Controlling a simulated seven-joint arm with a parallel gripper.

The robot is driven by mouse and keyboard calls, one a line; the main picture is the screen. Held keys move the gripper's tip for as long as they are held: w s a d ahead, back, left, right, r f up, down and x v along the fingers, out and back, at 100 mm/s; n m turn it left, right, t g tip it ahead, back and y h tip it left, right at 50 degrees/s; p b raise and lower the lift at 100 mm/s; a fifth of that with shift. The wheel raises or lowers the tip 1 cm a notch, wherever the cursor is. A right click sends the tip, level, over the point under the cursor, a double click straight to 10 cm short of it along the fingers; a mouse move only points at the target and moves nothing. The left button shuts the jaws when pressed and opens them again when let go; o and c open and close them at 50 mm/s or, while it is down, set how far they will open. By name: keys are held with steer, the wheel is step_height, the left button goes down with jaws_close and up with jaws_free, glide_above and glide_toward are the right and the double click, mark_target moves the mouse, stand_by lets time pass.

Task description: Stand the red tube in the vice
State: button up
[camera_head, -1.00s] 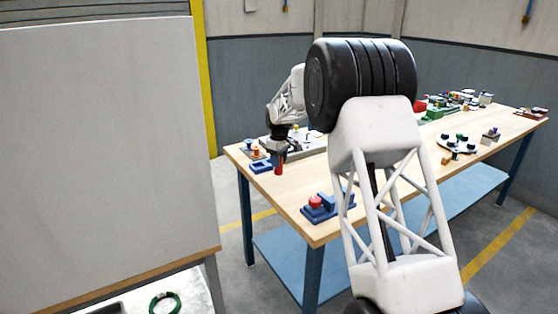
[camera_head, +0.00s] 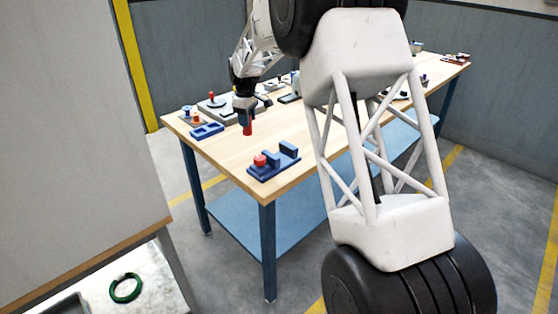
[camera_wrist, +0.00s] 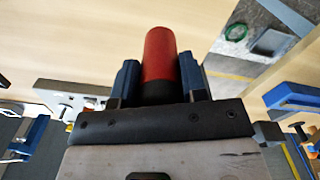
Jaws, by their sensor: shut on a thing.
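My gripper (camera_head: 245,115) is shut on the red tube (camera_head: 247,129), which hangs upright below the fingers, above the wooden table. In the wrist view the red tube (camera_wrist: 160,55) sits between the two blue fingers, with a dark band at the end nearest the gripper.
A blue frame-like tray (camera_head: 206,131) and small parts on a grey plate (camera_head: 213,107) stand at the back left of the wooden table (camera_head: 222,152). A green ring (camera_head: 126,288) lies on a separate light surface at lower left. Bare table surrounds the vice.

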glide_toward(280, 144)
steer(key=s+r, duration=0.1)
steer(key=s, duration=0.1)
steer(key=s+r, duration=0.2)
steer(key=s, duration=0.1)
steer(key=shift+r, duration=0.2)
step_height(280, 144, down, 6)
stand_by(0.5)
steer(key=shift+f, duration=0.1)
steer(key=shift+f, duration=1.85)
steer(key=shift+f, duration=0.15)
steer(key=o, duration=0.9)
steer(key=shift+o, duration=0.2)
